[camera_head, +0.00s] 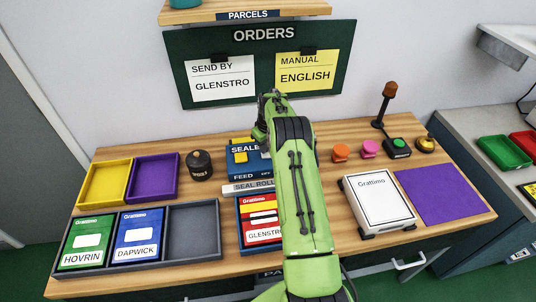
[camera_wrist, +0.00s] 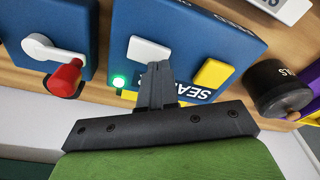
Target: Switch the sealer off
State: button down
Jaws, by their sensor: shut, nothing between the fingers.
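The sealer (camera_head: 238,152) is a blue box at the back of the wooden bench, partly hidden behind my green arm. In the wrist view the sealer (camera_wrist: 190,22) appears upside down, with a white switch plate (camera_wrist: 148,50), a lit green lamp (camera_wrist: 119,81) and a yellow block (camera_wrist: 213,73). My gripper (camera_wrist: 158,68) is shut and empty. Its fingertips overlap the lower right edge of the white plate in the picture; I cannot tell whether they touch it. In the head view the fingers are not clearly seen.
A second blue box (camera_wrist: 40,25) with a white lever and red knob (camera_wrist: 66,78) sits beside the sealer in the wrist view. A dark round pot (camera_wrist: 280,85) stands on its other side. Trays (camera_head: 190,225) and a white Grattimo box (camera_head: 378,203) lie on the bench.

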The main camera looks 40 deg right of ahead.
jog(key=shift+s+f+b, duration=0.1)
jog(key=shift+f+b, duration=0.4)
jog(key=shift+f, duration=0.3)
jog(key=shift+r, duration=0.1)
jog(key=shift+r+p, duration=2.25)
jog(key=shift+r, duration=1.25)
jog(key=shift+f, duration=0.1)
